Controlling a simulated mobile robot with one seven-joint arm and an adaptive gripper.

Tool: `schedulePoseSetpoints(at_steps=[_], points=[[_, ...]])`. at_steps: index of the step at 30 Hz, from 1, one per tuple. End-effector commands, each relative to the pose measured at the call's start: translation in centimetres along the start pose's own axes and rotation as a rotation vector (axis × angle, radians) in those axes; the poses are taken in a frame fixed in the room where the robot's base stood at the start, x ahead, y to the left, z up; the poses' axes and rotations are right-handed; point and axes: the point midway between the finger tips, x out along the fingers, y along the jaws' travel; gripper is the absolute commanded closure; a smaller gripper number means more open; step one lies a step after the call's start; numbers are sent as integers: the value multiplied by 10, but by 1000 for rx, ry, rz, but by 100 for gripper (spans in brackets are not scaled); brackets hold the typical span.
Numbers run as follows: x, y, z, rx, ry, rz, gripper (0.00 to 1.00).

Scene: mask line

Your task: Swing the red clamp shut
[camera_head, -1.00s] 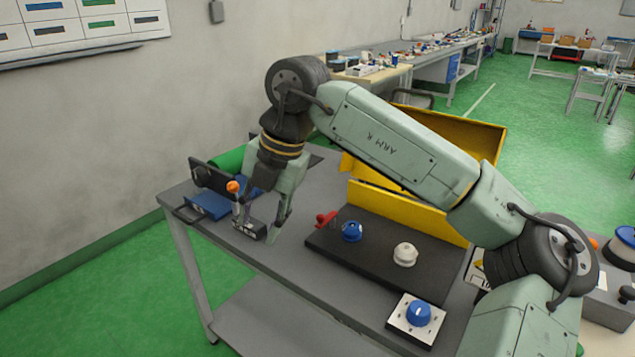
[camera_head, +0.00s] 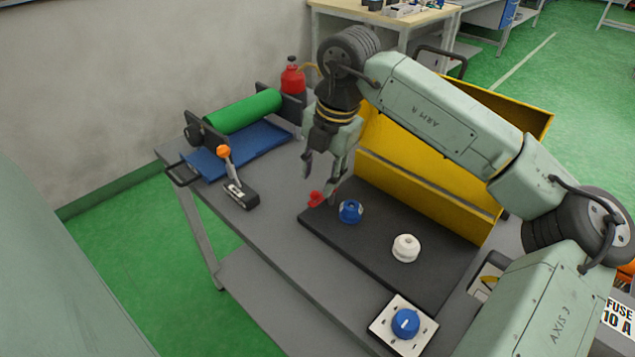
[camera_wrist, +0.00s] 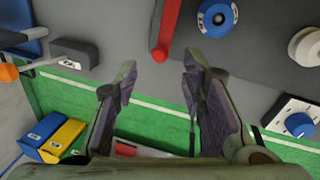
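The red clamp (camera_head: 316,199) sits at the left edge of the black board, beside a blue knob. In the wrist view it is a red bar (camera_wrist: 167,28) with a rounded end, just beyond my fingertips. My gripper (camera_head: 320,184) hangs above and close to the clamp, pointing down. In the wrist view my gripper (camera_wrist: 158,78) is open, its two fingers wide apart with nothing between them. The clamp's base is partly hidden by my gripper in the head view. I cannot tell whether a finger touches the clamp.
The black board (camera_head: 370,254) also bears the blue knob (camera_head: 350,211) and a white knob (camera_head: 406,248). A yellow panel (camera_head: 425,195) stands behind. A lever box (camera_head: 240,195) with an orange ball, a green roller (camera_head: 243,110) and a red bottle (camera_head: 292,79) are further left.

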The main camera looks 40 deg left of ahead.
Motion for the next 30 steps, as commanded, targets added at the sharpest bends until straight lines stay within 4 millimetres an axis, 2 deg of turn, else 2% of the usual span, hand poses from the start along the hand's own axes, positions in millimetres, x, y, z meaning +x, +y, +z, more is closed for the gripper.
schedulePoseSetpoints(at_steps=[3, 9, 19, 30], points=[[19, 0, -1, -1, 4, 0, 62], [40, 0, -1, -1, 1, 0, 62], [44, 0, 0, -1, -1, 1, 62], [44, 0, 0, -1, 0, 1, 86]])
